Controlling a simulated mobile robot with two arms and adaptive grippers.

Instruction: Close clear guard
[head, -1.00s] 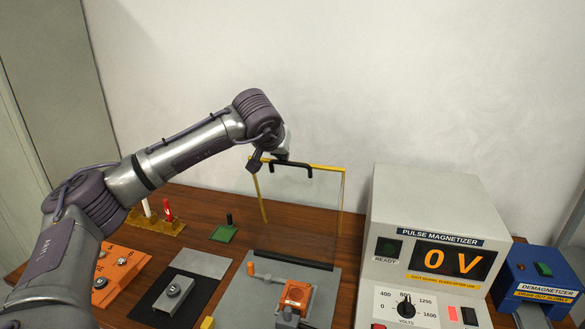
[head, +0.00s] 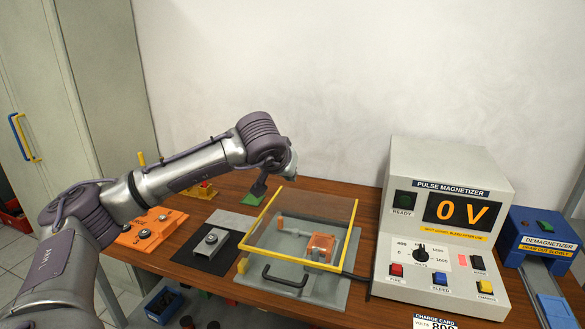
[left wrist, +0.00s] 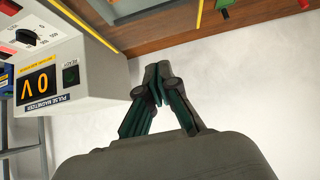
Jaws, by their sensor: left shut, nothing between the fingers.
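The clear guard (head: 306,213) is a transparent panel with a yellow rim and a black handle (head: 285,281) on its front edge. In the head view it lies lowered over the grey fixture (head: 336,288), tilted slightly or nearly flat; I cannot tell whether its front edge touches the base. An orange block (head: 321,245) shows through it. My left gripper (head: 258,188) hangs above and behind the guard's far left corner, apart from the handle. In the left wrist view its fingers (left wrist: 155,75) are together and empty. My right gripper is not in view.
The pulse magnetizer (head: 445,230) reads 0 V and stands right of the fixture, with a blue demagnetizer (head: 545,240) beyond it. A black mat (head: 205,268) with a grey block and an orange tray (head: 150,230) lie to the left.

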